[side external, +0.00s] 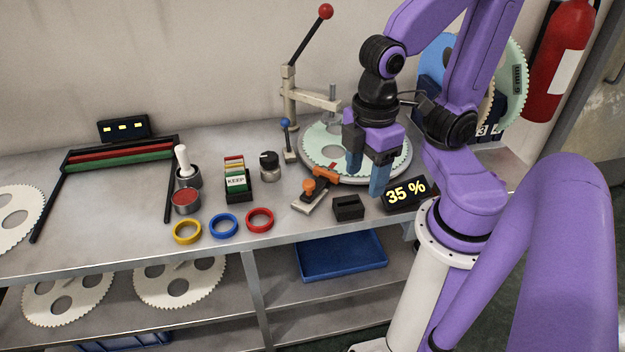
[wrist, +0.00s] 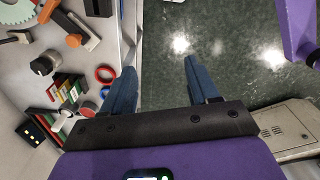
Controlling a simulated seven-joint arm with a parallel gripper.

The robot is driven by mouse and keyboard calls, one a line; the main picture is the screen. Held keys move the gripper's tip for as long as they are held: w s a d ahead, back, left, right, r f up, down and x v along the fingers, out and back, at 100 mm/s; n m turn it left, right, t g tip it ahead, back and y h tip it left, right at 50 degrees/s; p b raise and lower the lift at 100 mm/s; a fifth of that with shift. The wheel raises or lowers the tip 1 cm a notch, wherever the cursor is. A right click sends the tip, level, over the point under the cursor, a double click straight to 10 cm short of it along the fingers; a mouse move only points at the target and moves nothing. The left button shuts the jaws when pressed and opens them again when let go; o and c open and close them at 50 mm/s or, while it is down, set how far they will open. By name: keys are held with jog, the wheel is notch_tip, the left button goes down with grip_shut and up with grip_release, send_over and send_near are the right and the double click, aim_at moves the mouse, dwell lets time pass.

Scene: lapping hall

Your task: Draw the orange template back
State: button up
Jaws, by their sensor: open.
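The orange template (side external: 325,174) is a small orange piece at the front edge of the round plate, by a grey block with an orange knob (side external: 309,187). In the wrist view an orange piece (wrist: 46,11) and the knob (wrist: 73,40) show at the upper left. I cannot tell how the piece and the block join. My gripper (side external: 366,182) points down to the right of the template, apart from it. Its blue fingers are open and empty. In the wrist view the gap between the fingers (wrist: 160,66) is over the floor.
A toothed pale green disc (side external: 325,150) lies on the round plate behind my gripper. A black slotted block (side external: 348,208) and a "35 %" display (side external: 405,193) stand near the bench's front edge. Rings, a card box (side external: 236,185) and a lever press (side external: 290,95) are to the left.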

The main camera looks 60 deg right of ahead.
jog(key=w+m+g+h, duration=0.1)
jog(key=w+m+h, duration=0.1)
jog(key=w, duration=1.2)
jog(key=m+g+h, duration=0.1)
jog(key=g, duration=0.1)
send_near(309, 182)
jog(key=x, duration=0.8)
jog(key=shift+f, duration=0.3)
